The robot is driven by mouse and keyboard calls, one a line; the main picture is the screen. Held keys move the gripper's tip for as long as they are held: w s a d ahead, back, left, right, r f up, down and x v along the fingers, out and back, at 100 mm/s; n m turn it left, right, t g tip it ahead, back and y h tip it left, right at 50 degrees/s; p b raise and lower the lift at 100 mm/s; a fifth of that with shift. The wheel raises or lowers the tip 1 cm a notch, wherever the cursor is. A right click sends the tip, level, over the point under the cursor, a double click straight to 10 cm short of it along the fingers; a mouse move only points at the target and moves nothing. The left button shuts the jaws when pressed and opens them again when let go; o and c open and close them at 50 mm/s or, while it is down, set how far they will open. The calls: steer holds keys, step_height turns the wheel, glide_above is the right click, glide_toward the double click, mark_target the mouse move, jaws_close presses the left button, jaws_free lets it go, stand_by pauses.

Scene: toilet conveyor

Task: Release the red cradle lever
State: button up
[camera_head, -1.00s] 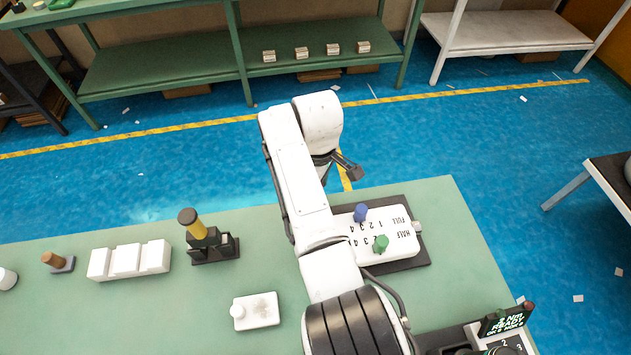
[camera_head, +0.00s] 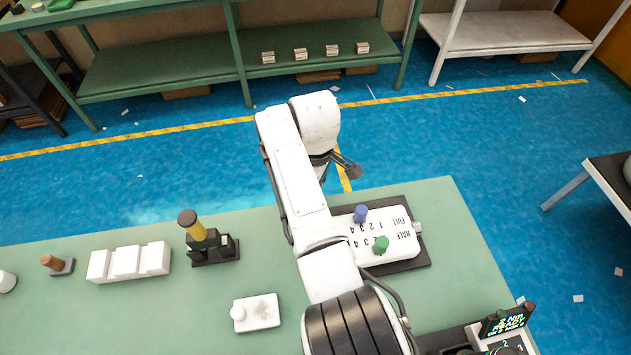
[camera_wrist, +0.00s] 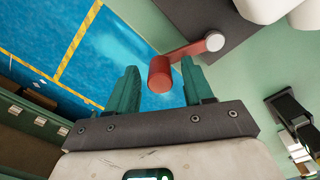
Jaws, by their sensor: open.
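The red cradle lever (camera_wrist: 161,74) shows in the wrist view as a red cylindrical knob on a short red arm. The arm runs up and right to a pale round pivot (camera_wrist: 215,41) by a dark plate. My gripper (camera_wrist: 158,68) is open, with its two teal fingers on either side of the knob in this view. The right finger looks very close to the knob; I cannot tell whether they touch. In the head view the lever is hidden, and only a dark part of my gripper's end shows beyond the bench edge.
A display (camera_head: 507,320) stands at front right. Blue floor lies beyond.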

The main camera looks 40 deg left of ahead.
step_height(320, 180, up, 11)
steer(key=shift+f+b, duration=0.15)
steer(key=shift+b, duration=0.25)
stand_by(0.7)
